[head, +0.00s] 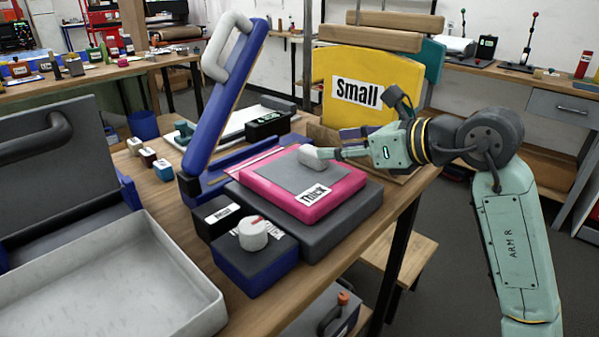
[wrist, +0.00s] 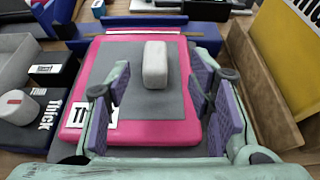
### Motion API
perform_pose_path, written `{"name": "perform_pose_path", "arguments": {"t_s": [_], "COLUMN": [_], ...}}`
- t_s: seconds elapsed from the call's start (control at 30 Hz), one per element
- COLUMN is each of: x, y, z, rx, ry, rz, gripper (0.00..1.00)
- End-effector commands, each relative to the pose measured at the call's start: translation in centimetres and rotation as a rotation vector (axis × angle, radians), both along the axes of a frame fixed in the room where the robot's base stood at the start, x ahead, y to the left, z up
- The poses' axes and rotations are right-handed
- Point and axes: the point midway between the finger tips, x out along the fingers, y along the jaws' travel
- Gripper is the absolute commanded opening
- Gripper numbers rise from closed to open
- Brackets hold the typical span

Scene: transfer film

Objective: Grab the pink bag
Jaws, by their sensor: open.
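The pink bag (head: 344,184) is a flat pink slab with a grey top panel, a white "Thick" label and a pale rounded block (head: 312,158) standing up from it. It lies on a dark grey platen (head: 345,219). In the wrist view the pink bag (wrist: 146,133) fills the middle, with the pale block (wrist: 155,66) near its far side. My gripper (head: 343,145) is open over the bag's right part. In the wrist view its purple-padded fingers (wrist: 158,98) stand apart, left and right, with the block ahead between them. I cannot tell whether they touch anything.
A blue press with a raised lever (head: 225,100) stands behind and left of the bag. A blue box with a white knob (head: 253,233) is in front. A yellow "Small" bag (head: 343,85) stands behind my gripper. A grey tray (head: 110,285) is at front left.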

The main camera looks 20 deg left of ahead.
Motion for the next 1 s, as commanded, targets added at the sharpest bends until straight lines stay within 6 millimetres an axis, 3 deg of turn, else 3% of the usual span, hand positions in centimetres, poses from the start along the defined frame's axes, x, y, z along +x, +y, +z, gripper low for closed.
{"name": "perform_pose_path", "arguments": {"t_s": [0.6, 0.87, 1.0], "x": [1.6, 1.7, 1.7], "y": [6.2, 6.4, 6.4], "z": [-2.7, -3.0, -3.0], "rx": [0.004, 0.003, 0.003], "ry": [0.001, 0.0, 0.0], "rz": [0.003, 0.003, 0.003], "gripper": [0.48, 0.48, 0.4]}}
